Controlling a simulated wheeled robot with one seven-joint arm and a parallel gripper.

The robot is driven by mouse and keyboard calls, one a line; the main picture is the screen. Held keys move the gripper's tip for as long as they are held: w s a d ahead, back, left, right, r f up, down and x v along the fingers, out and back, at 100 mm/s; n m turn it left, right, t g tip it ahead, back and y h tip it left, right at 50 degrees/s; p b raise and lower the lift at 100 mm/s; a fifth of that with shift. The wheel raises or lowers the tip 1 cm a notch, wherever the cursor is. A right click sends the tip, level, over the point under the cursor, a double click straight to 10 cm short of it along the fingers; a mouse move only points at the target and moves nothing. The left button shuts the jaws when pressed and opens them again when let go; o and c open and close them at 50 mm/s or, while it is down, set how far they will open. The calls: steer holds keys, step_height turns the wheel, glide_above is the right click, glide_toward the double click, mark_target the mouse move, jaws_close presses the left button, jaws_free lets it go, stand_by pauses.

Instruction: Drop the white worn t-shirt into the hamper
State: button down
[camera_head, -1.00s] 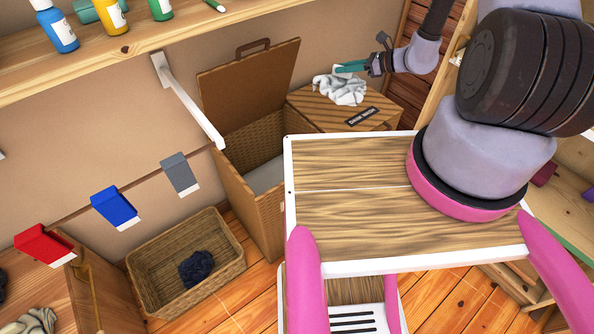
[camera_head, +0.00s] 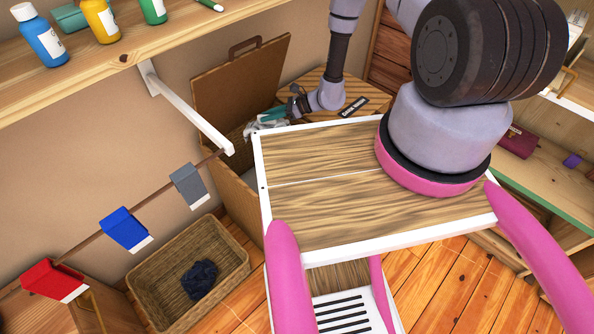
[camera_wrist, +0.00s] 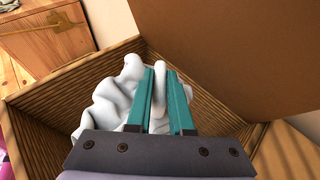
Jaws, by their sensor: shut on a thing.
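The white worn t-shirt (camera_wrist: 105,100) is a crumpled bundle pinched between the teal fingers of my gripper (camera_wrist: 160,90) in the wrist view. In that view it hangs inside the mouth of the wicker hamper (camera_wrist: 50,107), with the woven walls around it. In the head view my gripper (camera_head: 272,117) and a bit of the shirt (camera_head: 252,129) show at the opening of the hamper (camera_head: 238,195), below its raised brown lid (camera_head: 235,85). My own body hides part of the hamper there. How far the shirt is below the rim is hard to tell.
A wooden corner stand (camera_head: 313,88) with a dark label (camera_head: 353,106) is behind the hamper. A low wicker basket (camera_head: 150,290) with a dark cloth (camera_head: 199,280) stands on the floor at left. A white shelf bracket (camera_head: 190,112) juts out close to the hamper.

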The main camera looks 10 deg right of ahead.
mark_target(270, 122)
steer(key=shift+f, duration=1.55)
steer(key=c, duration=0.7)
jaws_free()
steer(key=shift+d, duration=0.1)
steer(key=shift+d, duration=0.1)
steer(key=v, duration=1)
steer(key=shift+s+d+r, duration=0.1)
steer(key=shift+d+r, duration=0.1)
steer(key=shift+d, duration=0.05)
